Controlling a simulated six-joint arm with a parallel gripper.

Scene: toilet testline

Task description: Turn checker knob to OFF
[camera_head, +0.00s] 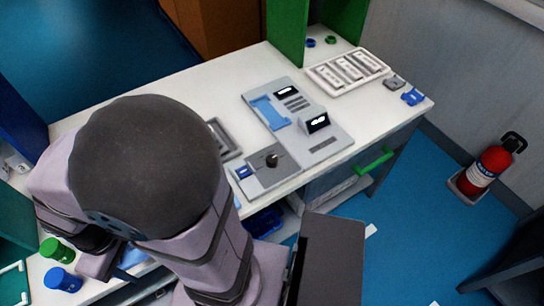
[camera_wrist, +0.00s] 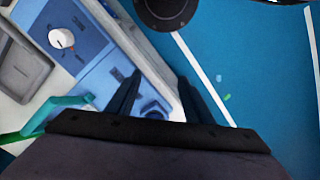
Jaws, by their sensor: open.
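In the head view, a grey control panel (camera_head: 262,180) with a round dark knob (camera_head: 271,159) and a small blue display lies on the white table. It adjoins a larger grey tester (camera_head: 318,135). I cannot read the knob's setting. My gripper (camera_wrist: 160,78) shows in the wrist view with its two dark fingers apart and nothing between them. In that view a white round dial (camera_wrist: 61,38) on a blue panel lies up and left of the fingers, apart from them. I cannot tell whether it is the checker knob. My arm hides much of the table's left part.
A white tray (camera_head: 346,70) with several labelled slots and a blue part (camera_head: 412,97) lie at the table's right. Green (camera_head: 55,250) and blue (camera_head: 62,280) cylinders stand at lower left. A green bar handle (camera_wrist: 45,115) lies left of the fingers. A fire extinguisher (camera_head: 490,167) stands beyond.

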